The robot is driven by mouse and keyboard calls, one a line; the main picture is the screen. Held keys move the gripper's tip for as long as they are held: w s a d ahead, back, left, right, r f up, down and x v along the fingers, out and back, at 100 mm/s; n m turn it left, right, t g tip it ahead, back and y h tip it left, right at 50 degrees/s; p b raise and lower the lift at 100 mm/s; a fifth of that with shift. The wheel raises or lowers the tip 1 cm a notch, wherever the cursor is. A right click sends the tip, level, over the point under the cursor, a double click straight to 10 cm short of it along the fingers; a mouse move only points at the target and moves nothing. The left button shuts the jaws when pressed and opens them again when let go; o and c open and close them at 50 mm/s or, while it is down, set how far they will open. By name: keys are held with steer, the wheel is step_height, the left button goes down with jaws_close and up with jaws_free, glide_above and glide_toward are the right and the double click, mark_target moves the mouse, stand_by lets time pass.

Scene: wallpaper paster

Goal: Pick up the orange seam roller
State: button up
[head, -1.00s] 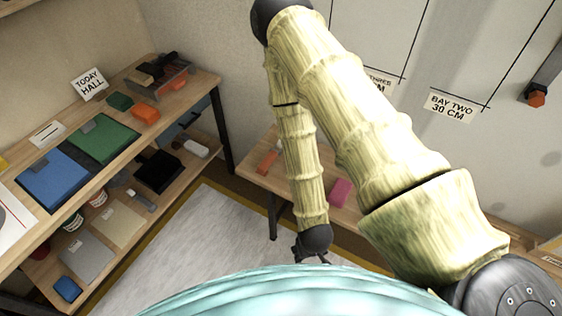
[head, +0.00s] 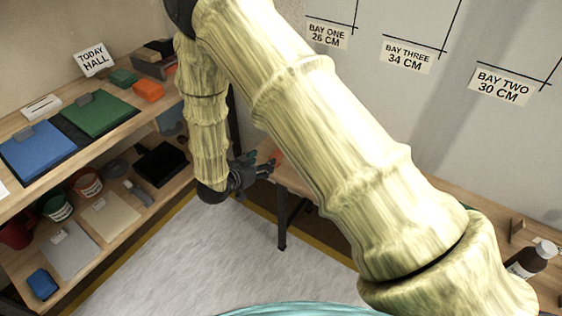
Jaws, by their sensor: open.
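A small orange object (head: 277,156), which may be the seam roller, lies on the low wooden table (head: 296,181) at the centre. It is small and partly covered by my gripper and arm, so its shape is unclear. My gripper (head: 262,167) is open and points right, its fingers close to the orange object in the picture. I cannot tell if they touch it. Another orange item (head: 148,91), block-like, sits on the upper shelf at the left.
The left shelf (head: 40,118) holds a blue tray (head: 38,150), a green tray (head: 98,112) and, lower down, buckets and sheets. A dark bottle (head: 531,258) stands at the right. My arm hides much of the low table. Pale floor (head: 215,250) is clear.

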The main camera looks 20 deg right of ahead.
steer(key=x, duration=1)
steer(key=shift+w+d, duration=0.15)
steer(key=shift+d, duration=0.05)
steer(key=shift+h, duration=0.3)
steer(key=c, duration=1.1)
